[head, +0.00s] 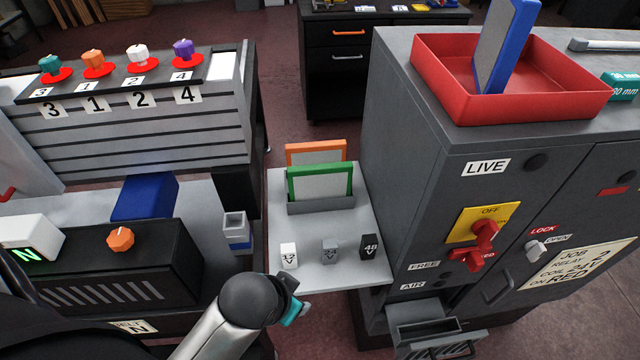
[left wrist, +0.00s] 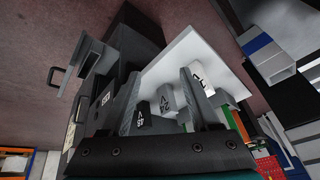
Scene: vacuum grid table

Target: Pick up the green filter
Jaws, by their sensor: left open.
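The green filter (head: 320,182) is a flat panel with a green frame and a grey face. It stands upright in a grey holder (head: 322,206) on the pale side shelf, in front of an orange-framed filter (head: 316,153). My left gripper (head: 294,310) is below the shelf's front edge in the head view, apart from the green filter. In the left wrist view its jaws (left wrist: 165,95) are open, with several small voltage blocks showing beyond them. A green strip there is mostly hidden behind the gripper. My right gripper is not in view.
White 12 V (head: 289,255), grey 24 V (head: 330,251) and black 48 V (head: 370,246) blocks stand at the shelf's front. A grey cabinet (head: 420,170) rises close on the right, with a red tray (head: 515,105) holding a blue-framed filter (head: 503,45). A black box (head: 120,265) is left.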

